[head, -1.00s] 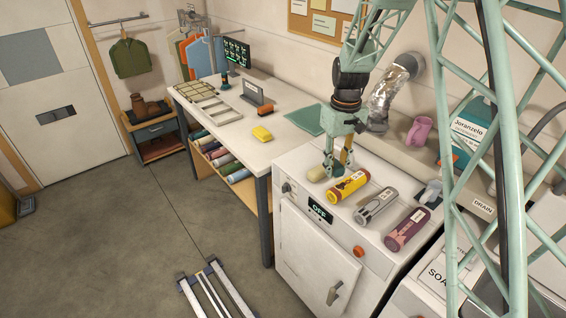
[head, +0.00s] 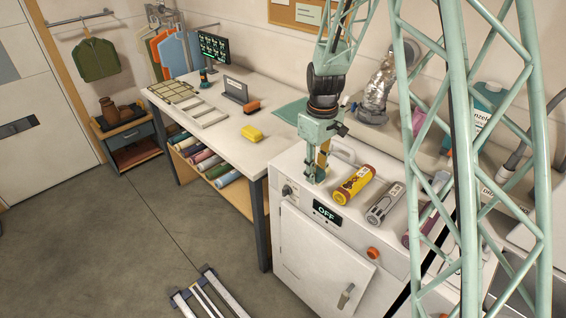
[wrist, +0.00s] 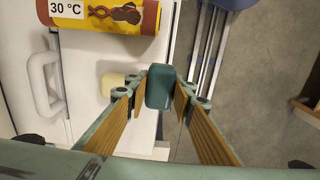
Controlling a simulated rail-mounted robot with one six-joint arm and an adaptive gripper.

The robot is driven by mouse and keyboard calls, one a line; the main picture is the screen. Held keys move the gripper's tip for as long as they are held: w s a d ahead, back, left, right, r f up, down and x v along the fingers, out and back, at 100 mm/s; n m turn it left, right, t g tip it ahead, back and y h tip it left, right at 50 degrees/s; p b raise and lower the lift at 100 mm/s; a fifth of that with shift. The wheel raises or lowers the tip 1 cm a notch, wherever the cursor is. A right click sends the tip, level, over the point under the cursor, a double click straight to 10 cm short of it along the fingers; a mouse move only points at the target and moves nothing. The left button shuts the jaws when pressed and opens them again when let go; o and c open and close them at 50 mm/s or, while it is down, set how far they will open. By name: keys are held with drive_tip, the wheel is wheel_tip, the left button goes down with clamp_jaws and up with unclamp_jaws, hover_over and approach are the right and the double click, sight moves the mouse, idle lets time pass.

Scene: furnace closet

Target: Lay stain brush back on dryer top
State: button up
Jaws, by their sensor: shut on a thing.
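My gripper (head: 317,176) is over the left end of the dryer top (head: 297,165), left of the yellow bottle. In the wrist view my gripper (wrist: 160,95) has its wood-lined fingers on both sides of a dark teal rounded block, which I take for the stain brush (wrist: 160,87). The block shows against the dryer's edge and the floor; I cannot tell if it touches the top. A small cream block (wrist: 113,83) lies on the dryer top beside the fingers in the wrist view.
A yellow bottle (head: 354,185) and a grey bottle (head: 385,203) lie right of my gripper. A white handle (wrist: 40,85) stands on the top. A purple bottle is partly hidden by my frame. Left is a worktable (head: 222,137) with a yellow block (head: 252,132).

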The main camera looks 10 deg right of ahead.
drive_tip(key=shift+a+f, duration=0.1)
drive_tip(key=shift+a, duration=0.1)
drive_tip(key=shift+w, duration=0.15)
idle(0.3)
drive_tip(key=p, duration=0.2)
hover_over(298, 163)
drive_tip(key=s, duration=0.1)
drive_tip(key=shift+f, duration=0.7)
drive_tip(key=shift+w, duration=0.1)
drive_tip(key=shift+w, duration=0.2)
drive_tip(key=shift+f, duration=1.8)
drive_tip(key=shift+f, duration=0.2)
drive_tip(key=o, duration=0.8)
drive_tip(key=shift+o, duration=0.2)
